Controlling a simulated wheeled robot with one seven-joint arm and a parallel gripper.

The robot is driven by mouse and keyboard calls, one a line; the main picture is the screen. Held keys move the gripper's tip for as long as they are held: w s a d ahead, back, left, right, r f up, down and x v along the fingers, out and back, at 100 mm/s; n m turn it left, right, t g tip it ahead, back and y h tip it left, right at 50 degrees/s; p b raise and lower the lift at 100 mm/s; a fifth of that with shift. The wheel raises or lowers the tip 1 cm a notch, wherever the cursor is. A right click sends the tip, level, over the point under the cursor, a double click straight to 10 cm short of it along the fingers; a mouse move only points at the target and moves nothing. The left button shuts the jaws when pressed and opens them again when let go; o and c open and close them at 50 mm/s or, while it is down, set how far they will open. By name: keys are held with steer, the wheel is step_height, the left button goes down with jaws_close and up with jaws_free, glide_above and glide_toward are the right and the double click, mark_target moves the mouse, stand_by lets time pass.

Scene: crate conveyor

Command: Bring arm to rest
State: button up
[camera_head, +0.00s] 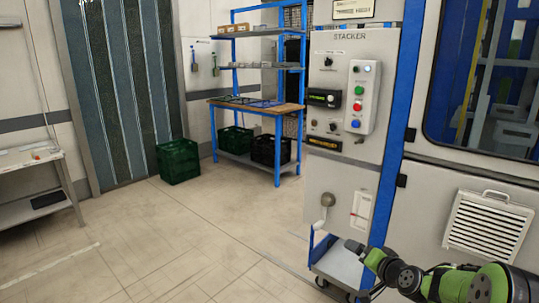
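My arm (455,281) enters from the bottom right corner, with green and black links. It stretches left, low in front of the stacker machine's base. The arm's far end is near the blue post and the low trolley, and no gripper fingers can be made out there. I cannot see anything held.
The stacker panel (322,172) stands at centre right, with a low wheeled trolley (338,264) below it. A blue shelf rack (213,67), a green crate (178,162) and a grey table (30,208) stand farther back and left. The floor (150,245) between is clear.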

steer(key=s+a+r+n+g, duration=0.3)
steer(key=s+a+r, duration=0.1)
steer(key=s+a, duration=0.35)
steer(key=s+a+r+n+g, duration=0.2)
steer(key=s+a+r+n, duration=0.15)
steer(key=s+a, duration=0.45)
steer(key=s+r+n+g+h+p, duration=0.1)
steer(key=s+r+g+h, duration=0.1)
steer(key=s, duration=2)
step_height(320, 180, up, 14)
steer(key=p, duration=1.4)
steer(key=shift+w+a+p, duration=0.3)
steer(key=shift+a, duration=0.05)
